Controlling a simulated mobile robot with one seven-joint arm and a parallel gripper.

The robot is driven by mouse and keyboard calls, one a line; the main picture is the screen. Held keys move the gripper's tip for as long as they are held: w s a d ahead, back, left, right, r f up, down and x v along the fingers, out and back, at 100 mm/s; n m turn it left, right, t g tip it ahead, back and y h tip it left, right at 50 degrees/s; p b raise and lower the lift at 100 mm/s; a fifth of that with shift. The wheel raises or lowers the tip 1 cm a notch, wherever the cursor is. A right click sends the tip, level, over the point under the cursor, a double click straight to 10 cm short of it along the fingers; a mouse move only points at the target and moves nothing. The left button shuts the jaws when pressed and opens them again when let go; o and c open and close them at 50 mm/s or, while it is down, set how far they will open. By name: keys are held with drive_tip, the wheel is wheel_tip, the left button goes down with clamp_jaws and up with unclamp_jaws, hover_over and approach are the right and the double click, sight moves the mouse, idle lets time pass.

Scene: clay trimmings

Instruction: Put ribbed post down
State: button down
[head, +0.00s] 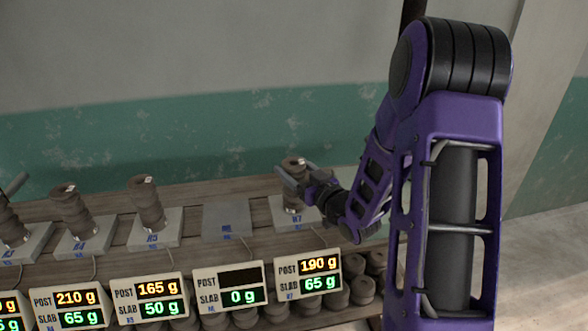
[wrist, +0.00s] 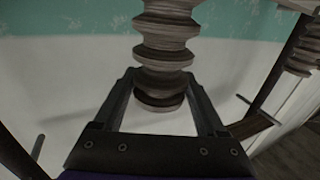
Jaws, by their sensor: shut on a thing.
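A brown ribbed post (head: 292,201) stands upright, as far as I can see, over the right-most scale plate (head: 302,222), with a small white tag on its top. My gripper (head: 295,178) is shut on its upper part, reaching in from the right. The wrist view shows the ribbed post (wrist: 165,50) between the two fingers of my gripper (wrist: 160,84). The display (head: 309,275) in front of this plate reads post 190 g, slab 65 g. The fingers hide part of the post.
Similar ribbed posts stand on plates to the left, including one (head: 147,205) whose display reads 165 g. The plate between (head: 226,221) is bare, its display (head: 229,287) showing slab 0 g.

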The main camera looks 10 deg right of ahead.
drive_tip(key=shift+f, duration=0.1)
unclamp_jaws()
drive_tip(key=p+v, duration=0.5)
drive_tip(key=v, duration=0.7)
